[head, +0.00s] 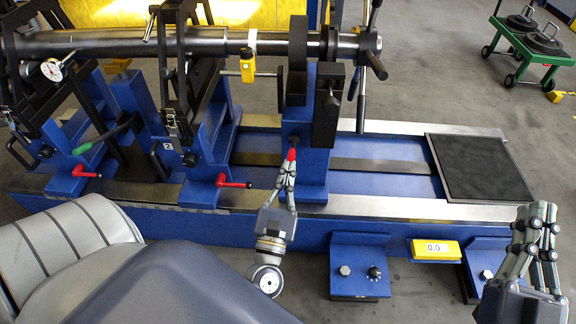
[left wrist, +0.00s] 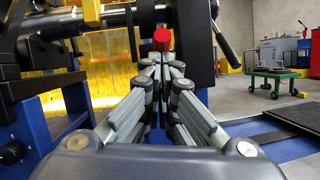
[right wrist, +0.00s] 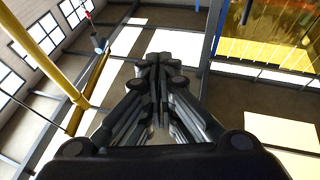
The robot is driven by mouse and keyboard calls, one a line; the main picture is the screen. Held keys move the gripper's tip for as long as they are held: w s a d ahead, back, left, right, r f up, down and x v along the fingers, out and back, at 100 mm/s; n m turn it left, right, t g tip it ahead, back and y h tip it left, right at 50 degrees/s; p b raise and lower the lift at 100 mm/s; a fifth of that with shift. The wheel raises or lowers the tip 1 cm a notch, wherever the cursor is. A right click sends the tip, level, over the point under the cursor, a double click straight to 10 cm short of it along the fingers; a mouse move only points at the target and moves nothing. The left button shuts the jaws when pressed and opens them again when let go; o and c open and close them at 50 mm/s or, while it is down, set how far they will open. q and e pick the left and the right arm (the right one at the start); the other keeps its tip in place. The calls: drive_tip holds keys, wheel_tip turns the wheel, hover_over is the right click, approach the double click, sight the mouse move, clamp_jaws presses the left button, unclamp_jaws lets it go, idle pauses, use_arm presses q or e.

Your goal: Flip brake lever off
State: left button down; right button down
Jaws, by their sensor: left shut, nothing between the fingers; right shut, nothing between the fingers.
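A red-tipped lever knob (head: 291,155), which looks like the brake lever, shows in front of the blue pedestal (head: 315,150) in the head view. It also shows as a red cap (left wrist: 161,36) just beyond the fingertips in the left wrist view. My left gripper (head: 288,170) is shut and empty, its tips at or very near the knob; I cannot tell whether they touch. The lever's shaft is hidden. My right gripper (head: 537,212) is shut and empty, raised at the right, far from the lever.
A long steel rotor shaft (head: 120,43) lies across the blue stands. Red handles (head: 232,183) and a green-handled lever (head: 90,146) are on the left. A black mat (head: 482,168) lies on the bed's right end. A yellow display (head: 435,249) sits at the front.

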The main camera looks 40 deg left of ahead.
use_arm(q)
drive_tip(key=shift+r, duration=0.25)
use_arm(e)
drive_tip(key=shift+w+f, duration=0.1)
drive_tip(key=shift+f, duration=0.1)
